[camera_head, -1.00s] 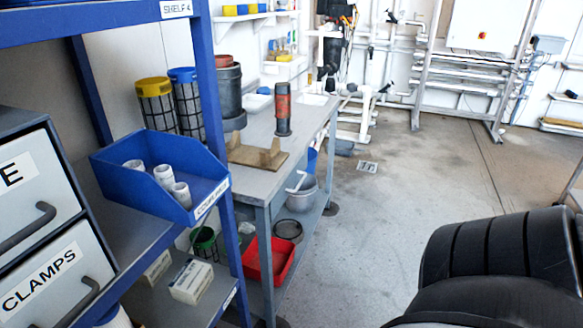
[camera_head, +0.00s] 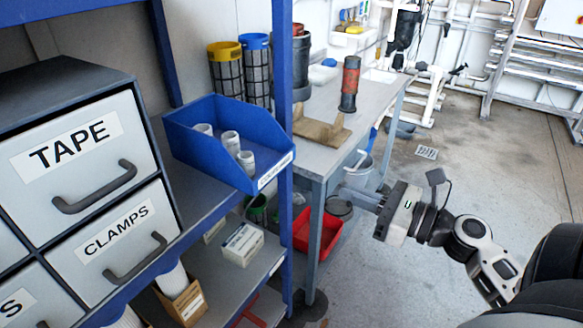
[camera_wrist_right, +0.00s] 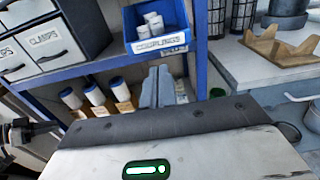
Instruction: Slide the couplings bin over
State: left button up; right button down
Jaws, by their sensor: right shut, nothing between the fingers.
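The blue couplings bin (camera_head: 232,162) sits on the grey shelf of the blue rack in the head view, with its labelled front at the shelf's edge. It holds several white couplings (camera_head: 229,141). My right gripper (camera_head: 348,192) is shut and empty, out in front of the workbench, right of the bin and apart from it. In the right wrist view its shut fingers (camera_wrist_right: 157,88) point toward the shelf, below the bin (camera_wrist_right: 155,25) and its "COUPLINGS" label.
A drawer cabinet (camera_head: 60,150) with TAPE and CLAMPS labels stands left of the bin. A blue rack post (camera_head: 283,80) rises close by the bin's right side. The workbench (camera_head: 375,100) stands beyond. A red tray (camera_head: 318,235) sits on its lower shelf. Floor at right is clear.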

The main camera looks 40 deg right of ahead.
aim_at(278, 164)
pick_arm(q)
jog(key=p, duration=0.1)
jog(key=r+p, duration=0.1)
jog(key=shift+a+r+p, duration=0.1)
jog(key=shift+a+p, duration=0.2)
pick_arm(e)
jog(key=x, duration=1.4)
jog(key=shift+s+r, duration=0.1)
